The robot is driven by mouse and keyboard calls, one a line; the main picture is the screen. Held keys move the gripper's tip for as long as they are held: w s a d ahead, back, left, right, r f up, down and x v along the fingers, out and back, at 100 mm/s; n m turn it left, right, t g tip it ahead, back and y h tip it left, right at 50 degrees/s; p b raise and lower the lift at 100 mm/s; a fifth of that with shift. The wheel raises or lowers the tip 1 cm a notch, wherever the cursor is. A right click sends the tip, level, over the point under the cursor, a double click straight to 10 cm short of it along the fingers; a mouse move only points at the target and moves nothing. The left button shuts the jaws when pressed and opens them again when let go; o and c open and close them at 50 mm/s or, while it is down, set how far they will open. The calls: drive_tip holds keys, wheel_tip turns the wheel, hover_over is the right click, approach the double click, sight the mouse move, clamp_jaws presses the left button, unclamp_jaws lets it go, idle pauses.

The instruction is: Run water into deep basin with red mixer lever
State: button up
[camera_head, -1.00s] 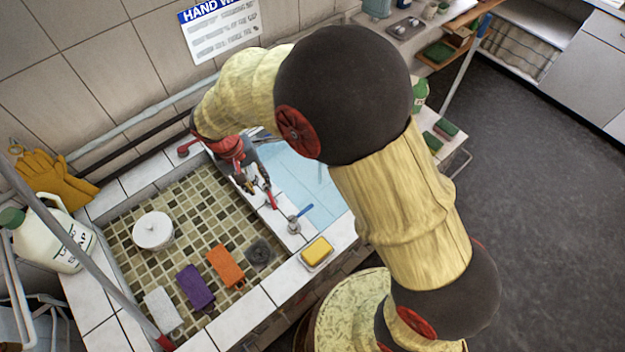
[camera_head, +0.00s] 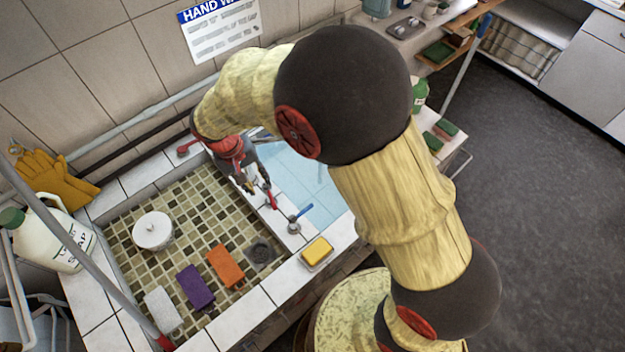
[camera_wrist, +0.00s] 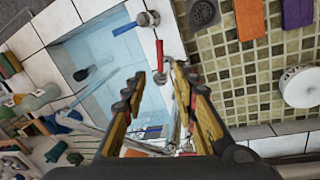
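The red mixer lever (camera_head: 271,199) stands on the white tiled ledge between two basins. In the wrist view the red lever (camera_wrist: 160,50) shows just beyond and between my fingertips, with no clear contact. My gripper (camera_head: 258,186) is open and empty above the ledge; its two fingers show apart in the wrist view (camera_wrist: 160,72). A blue lever (camera_head: 303,211) on a round metal base stands nearer the front. The pale blue basin (camera_head: 318,206) is partly hidden by my arm and looks deeper than the brown mosaic basin (camera_head: 195,225). No running water shows.
A yellow sponge (camera_head: 317,250) lies on the front rim. A soap jug (camera_head: 50,238) and yellow gloves (camera_head: 55,180) are at left.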

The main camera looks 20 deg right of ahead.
sight(272, 201)
drive_tip(key=shift+f+p, duration=0.1)
drive_tip(key=shift+p, duration=0.45)
drive_tip(key=f+p, duration=0.2)
drive_tip(key=f, duration=0.2)
drive_tip(key=d+f+p, duration=0.1)
drive_tip(key=f+p, duration=0.1)
drive_tip(key=f, duration=0.1)
drive_tip(key=d+f+p, duration=0.1)
drive_tip(key=f+p, duration=0.1)
drive_tip(key=f, duration=0.2)
drive_tip(key=shift+d+f, duration=0.2)
drive_tip(key=shift+f, duration=0.1)
drive_tip(key=c, duration=0.3)
drive_tip(key=c, duration=0.4)
clamp_jaws()
